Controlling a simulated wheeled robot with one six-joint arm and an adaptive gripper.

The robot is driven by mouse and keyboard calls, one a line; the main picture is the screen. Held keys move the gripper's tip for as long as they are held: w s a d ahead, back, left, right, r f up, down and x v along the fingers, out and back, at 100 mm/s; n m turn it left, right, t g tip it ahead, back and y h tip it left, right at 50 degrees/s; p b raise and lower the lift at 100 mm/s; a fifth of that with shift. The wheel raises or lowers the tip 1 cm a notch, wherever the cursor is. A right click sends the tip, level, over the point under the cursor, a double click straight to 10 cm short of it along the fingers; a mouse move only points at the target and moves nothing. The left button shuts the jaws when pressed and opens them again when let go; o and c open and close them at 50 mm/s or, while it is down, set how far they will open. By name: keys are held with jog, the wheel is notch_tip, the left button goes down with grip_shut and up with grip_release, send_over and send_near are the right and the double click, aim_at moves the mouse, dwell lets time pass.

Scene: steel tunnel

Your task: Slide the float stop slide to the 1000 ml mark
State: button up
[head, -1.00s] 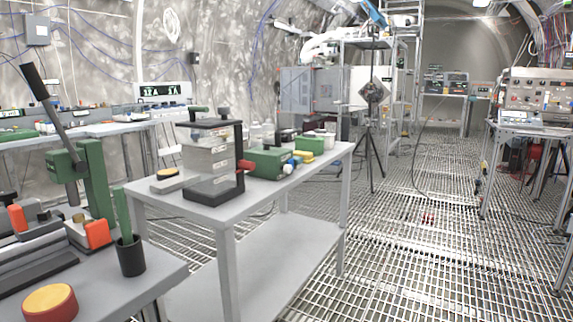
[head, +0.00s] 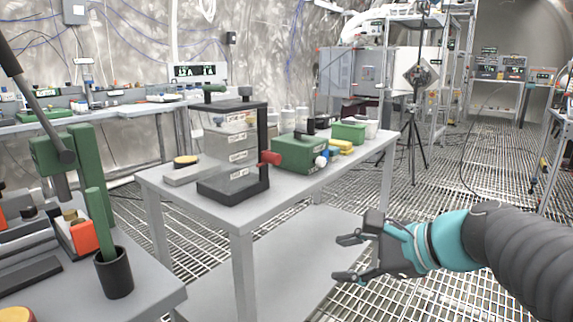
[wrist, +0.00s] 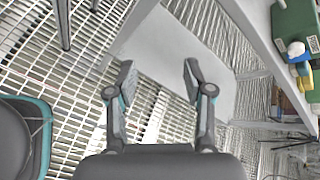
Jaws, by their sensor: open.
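A clear tank (head: 217,140) with a black base and black lid stands on the grey table in the head view. Small white labels run up its front, too small to read. A black upright (head: 263,125) rises along its right side. A red piece (head: 272,158), apparently the float stop slide, sits on that upright at about the lower-middle label. My gripper (head: 338,258) is open and empty, to the right of and lower than the tank, well apart from it. The wrist view shows the two fingers (wrist: 158,80) spread over the floor and lower shelf; the tank is not visible there.
A green box (head: 297,154) with white and blue knobs stands right of the tank, with a smaller green box (head: 348,132) behind. A grey block with a yellow-topped disc (head: 186,161) lies left. A bench with a green lever press (head: 75,155) is nearer. The table's front edge lies between gripper and tank.

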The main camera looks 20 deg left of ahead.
aim_at(278, 160)
jog(key=w+a+r+m+t+y, duration=0.2)
jog(key=w+a+r+m+y, duration=0.35)
jog(key=w+r+m, duration=0.5)
jog(key=shift+n+y, duration=0.25)
jog(key=x, duration=0.9)
jog(key=w+x, duration=0.1)
jog(key=x, duration=0.3)
jog(key=shift+w+a+f, duration=0.15)
jog(key=shift+w, duration=0.05)
grip_shut()
